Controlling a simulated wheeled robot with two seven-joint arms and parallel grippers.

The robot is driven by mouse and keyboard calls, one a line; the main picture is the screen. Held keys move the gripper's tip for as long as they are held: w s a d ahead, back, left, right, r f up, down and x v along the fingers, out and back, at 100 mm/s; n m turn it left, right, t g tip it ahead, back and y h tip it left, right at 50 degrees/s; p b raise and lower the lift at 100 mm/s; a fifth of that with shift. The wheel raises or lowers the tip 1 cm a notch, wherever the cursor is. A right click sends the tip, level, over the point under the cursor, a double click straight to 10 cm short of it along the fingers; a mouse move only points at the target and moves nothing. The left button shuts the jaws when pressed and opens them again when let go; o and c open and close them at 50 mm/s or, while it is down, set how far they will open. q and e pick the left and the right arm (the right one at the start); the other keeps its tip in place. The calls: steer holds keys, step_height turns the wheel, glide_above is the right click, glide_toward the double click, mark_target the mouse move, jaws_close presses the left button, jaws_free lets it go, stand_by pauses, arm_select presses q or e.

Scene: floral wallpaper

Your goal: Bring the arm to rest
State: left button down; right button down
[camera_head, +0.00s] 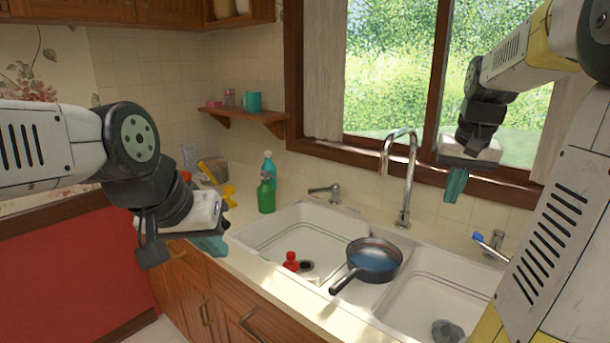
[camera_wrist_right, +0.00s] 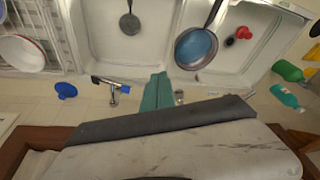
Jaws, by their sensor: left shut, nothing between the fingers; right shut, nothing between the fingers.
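My left gripper (camera_head: 212,244) is at the left, over the counter's front edge, with its teal fingers pointing down. It is shut and holds nothing. My right gripper (camera_head: 455,184) is raised in front of the window, above the faucet side of the sink, and its teal fingers point down. It is shut and empty; its closed fingers also show in the right wrist view (camera_wrist_right: 157,92). Both arms are bent and apart from the things around them.
A pan (camera_head: 374,260) sits over the double sink's divider (camera_head: 300,228). A red item (camera_head: 291,262) lies in the left basin and a dark round item (camera_head: 447,331) in the right. A tall faucet (camera_head: 402,180), green bottle (camera_head: 266,193) and wall shelf (camera_head: 245,113) stand behind.

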steer(key=s+a+f+n+t+y, duration=0.1)
steer(key=s+a+n, duration=0.1)
steer(key=s+a, duration=0.5)
steer(key=s+a+f+n+t+y, duration=0.1)
steer(key=s+a+n+t, duration=0.1)
steer(key=s+a, duration=0.6)
steer(key=a, duration=0.3)
steer(key=shift+f, duration=0.25)
steer(key=shift+d, duration=0.1)
